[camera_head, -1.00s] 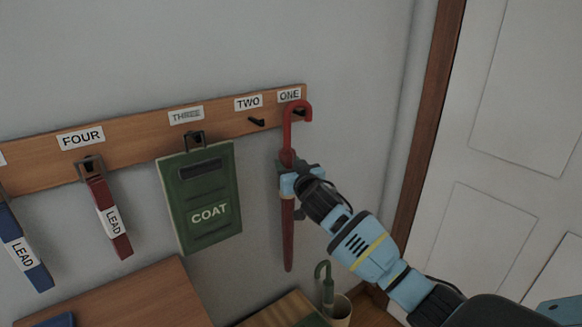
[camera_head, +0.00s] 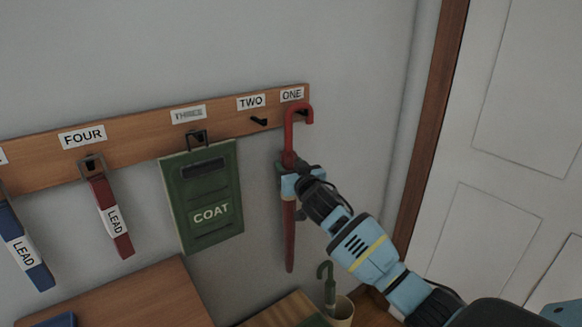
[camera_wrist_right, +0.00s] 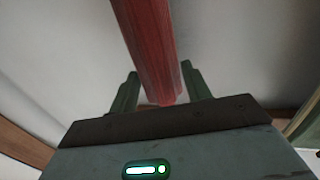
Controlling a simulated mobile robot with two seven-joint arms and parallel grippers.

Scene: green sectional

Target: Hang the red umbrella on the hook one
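The red umbrella (camera_head: 289,235) is upright, with its curved handle at the top, in front of the right end of the hook board. The handle's crook is just below the label ONE (camera_head: 292,95). Hook one (camera_head: 302,112) is a small dark shape mostly hidden by the crook; I cannot tell whether the crook rests on it. My right gripper (camera_head: 290,184) is shut on the umbrella just below the handle. In the right wrist view the red shaft (camera_wrist_right: 150,45) lies between my two fingers (camera_wrist_right: 158,88). My left gripper is not in view.
The wooden hook board (camera_head: 228,124) also bears hook two (camera_head: 259,121), which is empty, a green COAT holder (camera_head: 203,195), and red (camera_head: 110,217) and blue (camera_head: 27,262) LEAD straps. A green umbrella (camera_head: 329,285) stands in a pot below. A white door (camera_head: 510,170) is at right.

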